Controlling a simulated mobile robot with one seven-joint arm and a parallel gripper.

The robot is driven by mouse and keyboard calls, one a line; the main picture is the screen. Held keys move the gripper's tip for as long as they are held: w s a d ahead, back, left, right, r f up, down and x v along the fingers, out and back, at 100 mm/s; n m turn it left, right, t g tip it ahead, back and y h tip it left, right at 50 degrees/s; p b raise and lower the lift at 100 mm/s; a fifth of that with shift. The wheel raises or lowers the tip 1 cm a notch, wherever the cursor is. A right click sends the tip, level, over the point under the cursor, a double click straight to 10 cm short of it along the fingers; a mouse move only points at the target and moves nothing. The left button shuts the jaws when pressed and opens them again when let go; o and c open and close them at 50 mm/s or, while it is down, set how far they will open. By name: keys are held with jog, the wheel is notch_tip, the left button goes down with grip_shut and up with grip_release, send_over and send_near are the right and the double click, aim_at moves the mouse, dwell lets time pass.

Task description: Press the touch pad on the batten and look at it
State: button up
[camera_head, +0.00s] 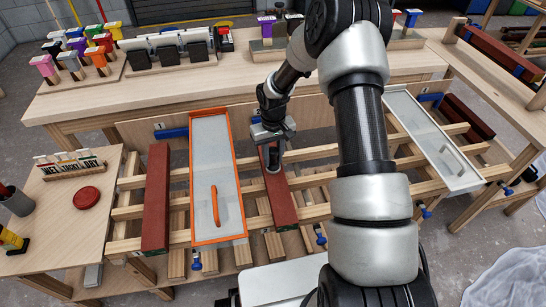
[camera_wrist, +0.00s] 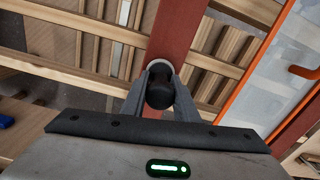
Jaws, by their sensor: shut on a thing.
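A dark red batten (camera_head: 283,205) lies on the wooden slatted rack in the middle, and it runs up and down the wrist view (camera_wrist: 177,33). My gripper (camera_head: 272,165) is over the far half of this batten. In the wrist view, its fingers (camera_wrist: 160,88) are shut on the touch pad (camera_wrist: 159,92), a black rounded knob with a pale rim at its far end. The pale rim overlaps the batten's red face; I cannot tell if it touches. The pad's underside is hidden, and no mark shows on the visible paint.
An orange-framed panel (camera_head: 194,180) with an orange handle lies left of the batten; another red batten (camera_head: 156,200) lies farther left. A white-framed panel (camera_head: 440,150) is at right. A side table (camera_head: 60,215) holds a red disc (camera_head: 87,197). Brushes and stands line the back bench.

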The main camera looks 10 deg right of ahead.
aim_at(273, 149)
jog(key=shift+r+p, duration=2.1)
jog(key=shift+r, duration=1.35)
jog(key=shift+r, duration=0.35)
jog(key=s+r+m+p, duration=0.1)
jog(key=s+r+p, duration=0.4)
jog(key=r, duration=0.6)
jog(key=s+r+p, duration=0.6)
jog(key=r+p, duration=0.1)
jog(key=r, duration=0.5)
jog(key=shift+m, duration=0.4)
